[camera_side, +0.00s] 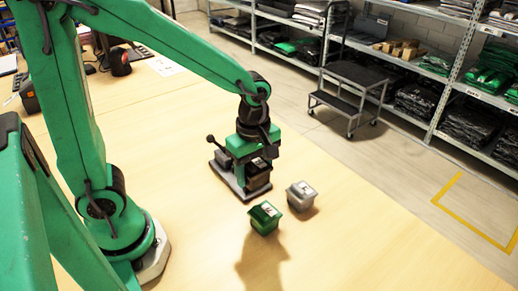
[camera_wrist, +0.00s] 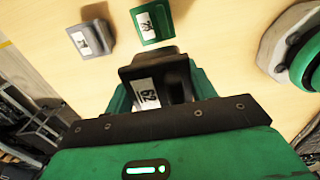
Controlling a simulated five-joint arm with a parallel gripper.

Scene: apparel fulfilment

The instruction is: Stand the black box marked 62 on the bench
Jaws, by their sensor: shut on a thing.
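The black box marked 62 (camera_wrist: 155,66) is between the green fingers of my gripper (camera_wrist: 160,92) in the wrist view, with its white label facing the camera. My gripper is shut on it. In the side view my gripper (camera_side: 246,152) points down over the bench (camera_side: 345,235), and the black box (camera_side: 258,180) shows under it, partly hidden by the gripper. I cannot tell whether the box touches the bench.
A green box (camera_side: 264,218) and a grey box (camera_side: 301,196) with white labels stand close by; the wrist view shows the green box (camera_wrist: 152,22) and the grey box (camera_wrist: 92,38) too. A flat grey-edged plate (camera_side: 226,181) lies by my gripper. The bench's front right is clear.

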